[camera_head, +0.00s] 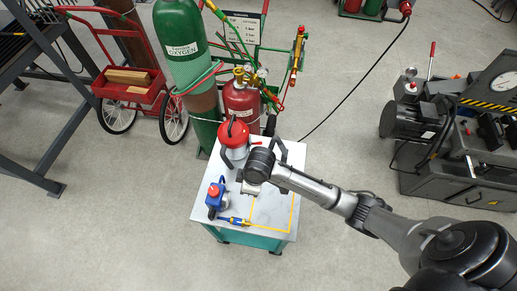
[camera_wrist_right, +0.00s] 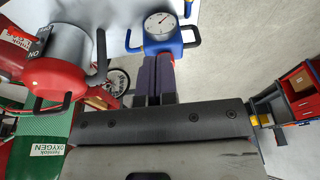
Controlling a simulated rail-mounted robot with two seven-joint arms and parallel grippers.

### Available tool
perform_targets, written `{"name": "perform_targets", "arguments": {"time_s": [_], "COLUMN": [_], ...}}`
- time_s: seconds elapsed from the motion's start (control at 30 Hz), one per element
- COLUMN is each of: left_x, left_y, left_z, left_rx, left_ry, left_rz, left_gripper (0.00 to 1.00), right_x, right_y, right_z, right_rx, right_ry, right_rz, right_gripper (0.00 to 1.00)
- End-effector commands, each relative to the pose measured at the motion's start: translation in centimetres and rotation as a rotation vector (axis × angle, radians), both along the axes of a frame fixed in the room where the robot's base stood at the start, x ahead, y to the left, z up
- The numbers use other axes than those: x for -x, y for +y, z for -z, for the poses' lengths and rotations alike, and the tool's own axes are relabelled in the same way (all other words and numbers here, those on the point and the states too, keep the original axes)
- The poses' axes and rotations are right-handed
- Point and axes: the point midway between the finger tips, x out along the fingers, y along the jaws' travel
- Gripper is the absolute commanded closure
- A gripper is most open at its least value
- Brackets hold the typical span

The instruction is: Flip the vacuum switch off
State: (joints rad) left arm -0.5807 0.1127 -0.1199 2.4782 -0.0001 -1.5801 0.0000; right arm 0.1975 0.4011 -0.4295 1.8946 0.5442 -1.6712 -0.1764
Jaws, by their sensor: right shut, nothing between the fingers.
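The vacuum (camera_head: 235,135), with a red top and silver body, stands on the small table (camera_head: 207,222). In the right wrist view the vacuum (camera_wrist_right: 75,45) is at the left, with its dark switch plate (camera_wrist_right: 40,42) and an "ON" label showing. How the switch is set is too small to tell. My right gripper (camera_wrist_right: 156,62) is shut and empty, apart from the vacuum and to the right of it in that view. In the head view its wrist (camera_head: 252,182) is over the table beside the vacuum and hides the fingertips. My left gripper is not in view.
A yellow outline (camera_head: 271,230) marks bare tabletop at the right. A green oxygen cylinder (camera_head: 180,35) and red cylinder (camera_head: 242,105) stand behind.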

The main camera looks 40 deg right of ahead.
Motion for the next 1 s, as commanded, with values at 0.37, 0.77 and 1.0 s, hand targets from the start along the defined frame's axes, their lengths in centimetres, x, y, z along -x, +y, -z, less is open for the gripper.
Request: {"name": "perform_targets", "arguments": {"time_s": [0.37, 0.77, 1.0], "left_x": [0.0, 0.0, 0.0], "left_y": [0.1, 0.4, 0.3], "left_z": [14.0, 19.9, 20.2], "left_rx": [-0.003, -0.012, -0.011], "left_ry": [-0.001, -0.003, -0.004], "left_rz": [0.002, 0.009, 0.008], "left_gripper": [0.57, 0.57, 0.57], "right_x": [-14.3, -19.0, -19.2], "right_y": [-10.5, -18.9, -19.9], "right_z": [3.2, -1.4, -2.4], "right_rx": [0.096, 0.059, 0.048], "right_ry": [0.086, 0.106, 0.105], "right_rz": [-0.054, 0.031, 0.041], "right_gripper": [1.00, 1.00, 1.00]}}
